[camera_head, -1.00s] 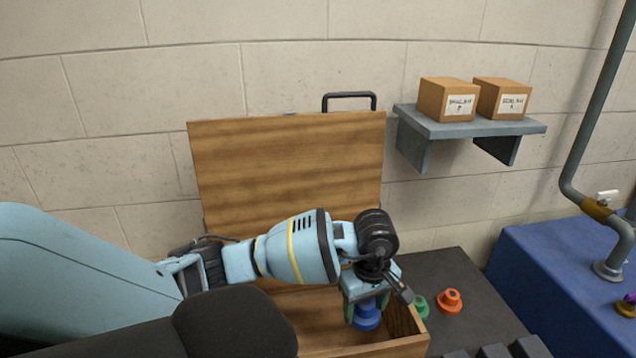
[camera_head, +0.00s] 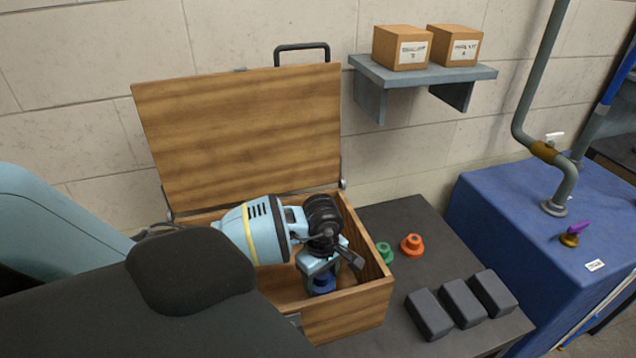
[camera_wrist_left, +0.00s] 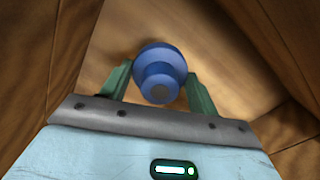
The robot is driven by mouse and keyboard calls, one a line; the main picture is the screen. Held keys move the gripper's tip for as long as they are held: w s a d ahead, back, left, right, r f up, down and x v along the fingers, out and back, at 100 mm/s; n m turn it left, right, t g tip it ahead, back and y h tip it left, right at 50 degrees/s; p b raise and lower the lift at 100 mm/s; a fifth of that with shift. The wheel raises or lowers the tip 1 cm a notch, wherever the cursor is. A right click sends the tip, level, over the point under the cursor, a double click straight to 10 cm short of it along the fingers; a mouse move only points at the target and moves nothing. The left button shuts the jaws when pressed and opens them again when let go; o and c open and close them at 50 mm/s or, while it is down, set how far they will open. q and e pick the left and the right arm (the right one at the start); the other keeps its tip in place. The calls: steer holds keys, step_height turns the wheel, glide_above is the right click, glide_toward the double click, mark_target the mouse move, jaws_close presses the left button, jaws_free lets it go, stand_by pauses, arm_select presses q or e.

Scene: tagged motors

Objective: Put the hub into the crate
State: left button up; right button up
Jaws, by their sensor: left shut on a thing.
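The blue hub (camera_head: 322,284) is held by my left gripper (camera_head: 320,276) inside the open wooden crate (camera_head: 345,312). In the left wrist view the stepped, round hub (camera_wrist_left: 160,72) sits between the two green fingers of the left gripper (camera_wrist_left: 160,84), with the crate's wooden walls (camera_wrist_left: 285,50) around it. I cannot tell whether the hub touches the crate floor. The crate's lid (camera_head: 240,130) stands raised at the back. My right gripper is not in view.
A green hub (camera_head: 384,253) and an orange hub (camera_head: 412,244) stand on the dark table right of the crate. Several dark grey blocks (camera_head: 461,303) lie in front of them. A wall shelf (camera_head: 425,76) holds two cardboard boxes. A blue cabinet (camera_head: 520,240) stands at right.

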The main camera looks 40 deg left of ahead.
mark_target(322, 286)
arm_select(q)
steer(key=shift+f, duration=1.95)
steer(key=shift+f, duration=0.15)
steer(key=o, duration=1.3)
step_height(322, 286, up, 12)
steer(key=shift+r, duration=0.15)
